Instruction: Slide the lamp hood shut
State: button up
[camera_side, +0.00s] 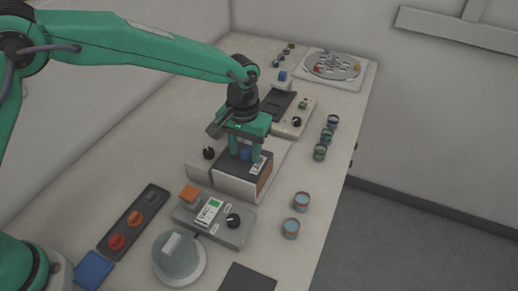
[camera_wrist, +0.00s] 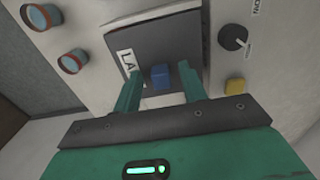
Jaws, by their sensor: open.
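The lamp hood (camera_side: 238,172) is a dark box-shaped cover on a pale machine body in the middle of the bench. In the wrist view its dark top (camera_wrist: 172,40) carries a white label (camera_wrist: 129,70) starting with "LA", partly hidden by a finger. A small blue block-like handle (camera_wrist: 160,77) stands on the hood. My gripper (camera_side: 245,153) is over the hood, pointing down. In the wrist view my gripper (camera_wrist: 160,84) is open, with one finger on each side of the blue handle. Gaps show between the handle and both fingers. How far the hood is open cannot be told.
A black knob (camera_wrist: 233,37) and yellow button (camera_wrist: 235,87) are beside the hood. A control box (camera_side: 215,219) with an orange button stands in front. Several small cups, including one (camera_side: 302,200), line the right edge. A round-lidded unit (camera_side: 179,259) is at the front.

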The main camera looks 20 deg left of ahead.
jog(key=shift+r, duration=3.95)
jog(key=shift+a, duration=0.1)
